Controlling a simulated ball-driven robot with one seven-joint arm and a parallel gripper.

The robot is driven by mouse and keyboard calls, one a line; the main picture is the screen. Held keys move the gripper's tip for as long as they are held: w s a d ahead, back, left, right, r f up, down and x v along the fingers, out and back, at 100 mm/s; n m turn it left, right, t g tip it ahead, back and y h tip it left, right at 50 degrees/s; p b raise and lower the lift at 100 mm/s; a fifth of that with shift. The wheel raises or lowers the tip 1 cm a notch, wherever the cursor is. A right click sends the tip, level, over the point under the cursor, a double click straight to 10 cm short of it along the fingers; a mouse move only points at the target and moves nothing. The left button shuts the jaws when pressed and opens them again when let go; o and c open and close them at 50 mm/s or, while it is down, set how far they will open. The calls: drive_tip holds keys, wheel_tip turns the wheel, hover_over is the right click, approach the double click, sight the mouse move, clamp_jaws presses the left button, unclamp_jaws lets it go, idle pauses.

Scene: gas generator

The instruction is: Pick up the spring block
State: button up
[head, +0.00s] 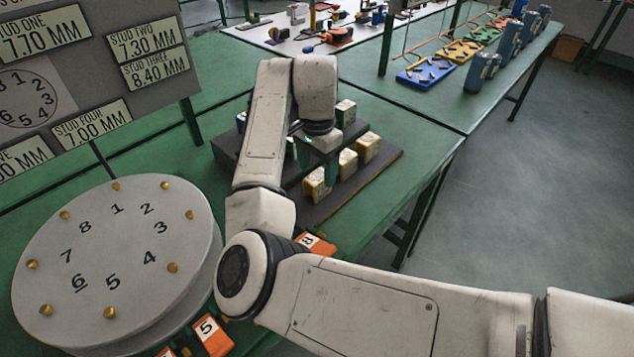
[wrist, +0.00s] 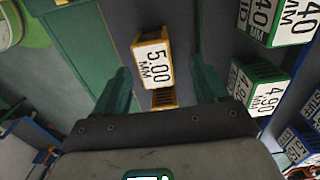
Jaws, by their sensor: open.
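Several labelled blocks stand on a dark stepped rack (head: 325,205) on the green table. In the head view, yellow blocks (head: 368,147) stand in the front row, and a green one (head: 345,111) is behind. My gripper (head: 322,165) hangs over the front row, with its fingers partly hiding the blocks. In the wrist view, my gripper (wrist: 160,68) is open and empty. A yellow block (wrist: 153,62) marked 5.00 MM shows between and beyond the fingertips. Part of another yellow piece (wrist: 163,97) shows nearer. I cannot tell which block is the spring block.
Green blocks (wrist: 258,82), one marked 4.90 MM, and blue blocks (wrist: 298,142) stand to the right in the wrist view. A round numbered plate (head: 118,255) with brass studs and orange number tags (head: 212,336) are at the front left. A sign board (head: 90,60) stands behind.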

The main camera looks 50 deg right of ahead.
sight(317, 176)
drive_tip(key=shift+s+a+f, duration=0.1)
drive_tip(key=shift+s+f, duration=0.05)
drive_tip(key=shift+f, duration=1)
drive_tip(key=shift+s+a+f, duration=0.1)
drive_tip(key=shift+s+f, duration=0.05)
drive_tip(key=shift+f, duration=0.95)
drive_tip(key=c, duration=1.3)
drive_tip(key=shift+o, duration=0.2)
drive_tip(key=shift+r, duration=0.1)
